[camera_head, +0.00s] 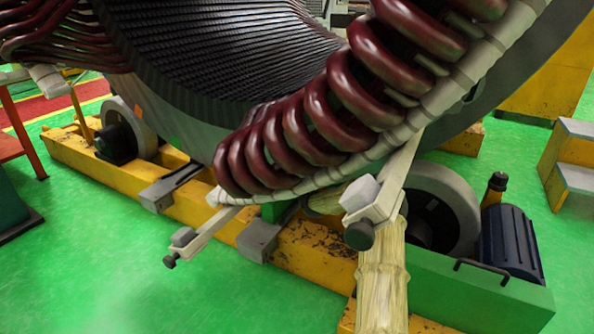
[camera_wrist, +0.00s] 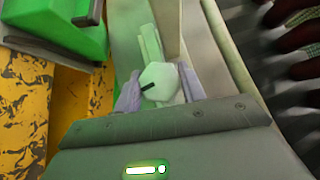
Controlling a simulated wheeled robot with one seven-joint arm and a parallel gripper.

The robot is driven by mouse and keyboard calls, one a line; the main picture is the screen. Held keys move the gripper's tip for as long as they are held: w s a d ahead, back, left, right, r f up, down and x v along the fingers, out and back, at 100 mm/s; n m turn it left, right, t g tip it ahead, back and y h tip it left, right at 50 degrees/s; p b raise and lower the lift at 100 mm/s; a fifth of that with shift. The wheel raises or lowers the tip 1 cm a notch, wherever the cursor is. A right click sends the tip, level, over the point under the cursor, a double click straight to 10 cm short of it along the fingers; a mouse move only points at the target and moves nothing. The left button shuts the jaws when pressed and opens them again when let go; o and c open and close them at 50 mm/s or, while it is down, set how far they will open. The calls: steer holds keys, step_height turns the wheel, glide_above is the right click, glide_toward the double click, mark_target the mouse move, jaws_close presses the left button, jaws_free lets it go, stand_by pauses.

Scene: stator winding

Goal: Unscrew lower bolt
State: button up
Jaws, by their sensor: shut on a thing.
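In the wrist view my gripper (camera_wrist: 159,92) is shut, with one pale finger on each side of a light hexagonal bolt head (camera_wrist: 158,77) that has a short black mark. The bolt head sits in front of a pale bar (camera_wrist: 149,42). In the head view a pale clamp bracket (camera_head: 377,202) with a dark bolt (camera_head: 359,236) stands beside the coil end. A second, lower-left clamp bar (camera_head: 208,232) ends in a small dark bolt (camera_head: 169,261). I cannot make out my gripper in the head view, so which bolt it holds is unclear there.
Dark red coils (camera_head: 300,135) and a white bound ring (camera_head: 440,98) curve close above the clamps. Below are a worn yellow beam (camera_head: 310,250), grey rollers and a green base (camera_head: 470,295). Green floor (camera_head: 110,265) lies free at the left. In the wrist view, coils (camera_wrist: 300,65) are close at right.

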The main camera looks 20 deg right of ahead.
steer(key=shift+a, duration=0.35)
steer(key=o, duration=0.9)
steer(key=shift+w+f, duration=0.1)
steer(key=shift+o, duration=0.3)
steer(key=shift+d, duration=0.1)
steer(key=shift+d, duration=0.1)
